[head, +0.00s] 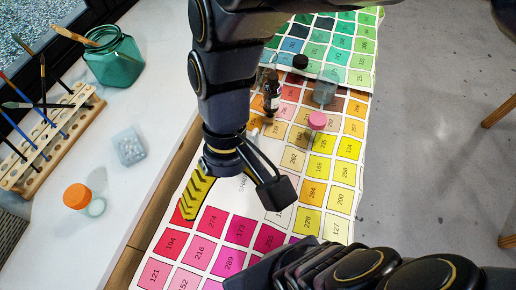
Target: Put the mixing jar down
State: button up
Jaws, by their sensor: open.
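My gripper (238,196) is open above the colour chart, its yellow-striped finger on the left and its dark finger on the right. Nothing shows between the fingers. A small clear glass jar (325,91) stands on the chart beyond the gripper and may be the mixing jar; I cannot tell for sure. Near it stand a pink-capped vial (317,121), a dark bottle (272,97) and a black-capped container (300,62). My arm partly hides the area behind the dark bottle, where another clear glass shape shows.
At left, a white surface holds a teal jar (116,60), a wooden brush rack (50,150), a pale bumpy block (128,147) and an orange-capped jar (77,196). Grey floor lies at right.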

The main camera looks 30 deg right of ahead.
jog(key=s+d+t+h, duration=0.1)
jog(key=s+d+h, duration=0.1)
jog(key=d, duration=0.3)
jog(key=shift+d+r+t, duration=0.3)
jog(key=shift+d+t, duration=0.05)
jog(key=shift+t, duration=0.05)
jog(key=shift+o, duration=0.7)
